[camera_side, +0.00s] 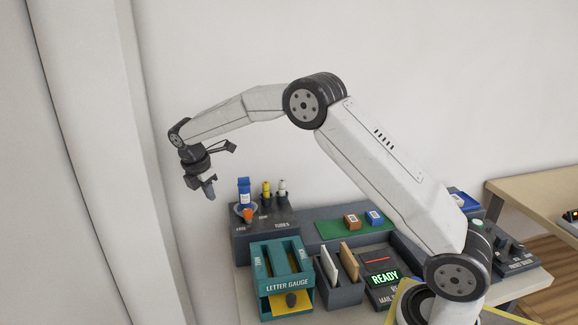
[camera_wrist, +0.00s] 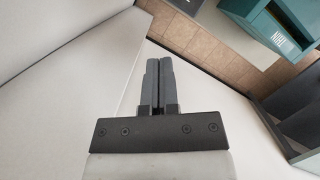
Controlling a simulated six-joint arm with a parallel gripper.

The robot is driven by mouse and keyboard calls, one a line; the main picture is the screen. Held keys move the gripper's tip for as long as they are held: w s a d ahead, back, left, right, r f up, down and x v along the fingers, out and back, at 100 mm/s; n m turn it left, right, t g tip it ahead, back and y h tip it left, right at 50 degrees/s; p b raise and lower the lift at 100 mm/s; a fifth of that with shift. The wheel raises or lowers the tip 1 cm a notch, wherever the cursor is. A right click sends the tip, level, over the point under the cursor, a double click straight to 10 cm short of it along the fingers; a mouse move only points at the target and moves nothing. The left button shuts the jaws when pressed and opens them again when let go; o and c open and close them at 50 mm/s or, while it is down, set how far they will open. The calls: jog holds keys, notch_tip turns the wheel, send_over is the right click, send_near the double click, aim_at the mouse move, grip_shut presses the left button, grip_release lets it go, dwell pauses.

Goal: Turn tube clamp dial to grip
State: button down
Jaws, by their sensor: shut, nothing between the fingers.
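My gripper (camera_side: 210,190) hangs in the air to the upper left of the grey tube stand (camera_side: 262,246), clear of it. In the wrist view my gripper (camera_wrist: 157,62) shows two dark fingers side by side, shut with nothing between them. A blue tube (camera_side: 243,195), a yellow-capped tube (camera_side: 266,190) and a white-capped tube (camera_side: 282,188) stand upright in the stand. A small orange part (camera_side: 249,215) sits below the blue tube on the stand; I cannot tell whether it is the clamp dial or how it is turned. The stand does not show clearly in the wrist view.
A teal letter gauge (camera_side: 283,286) stands in front of the tube stand. A grey holder (camera_side: 342,292) with cards and a READY display (camera_side: 384,279) are to its right. A green mat (camera_side: 335,230) holds small blocks. The wall (camera_side: 230,40) rises behind.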

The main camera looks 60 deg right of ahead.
aim_at(235, 221)
jog(key=shift+f, duration=0.15)
jog(key=shift+s+d+f, duration=0.15)
jog(key=shift+d+f, duration=0.9)
jog(key=shift+f, duration=0.5)
jog(key=shift+s+d+f, duration=0.2)
jog(key=shift+d+f, duration=0.9)
jog(key=shift+f, duration=0.5)
jog(key=shift+s+d+f, duration=0.15)
jog(key=shift+d+f, duration=0.9)
jog(key=shift+f, duration=0.5)
jog(key=shift+w+d, duration=0.25)
jog(key=shift+d, duration=0.35)
jog(key=shift+a, duration=0.15)
jog(key=shift+s+a, duration=0.4)
jog(key=shift+a, duration=0.2)
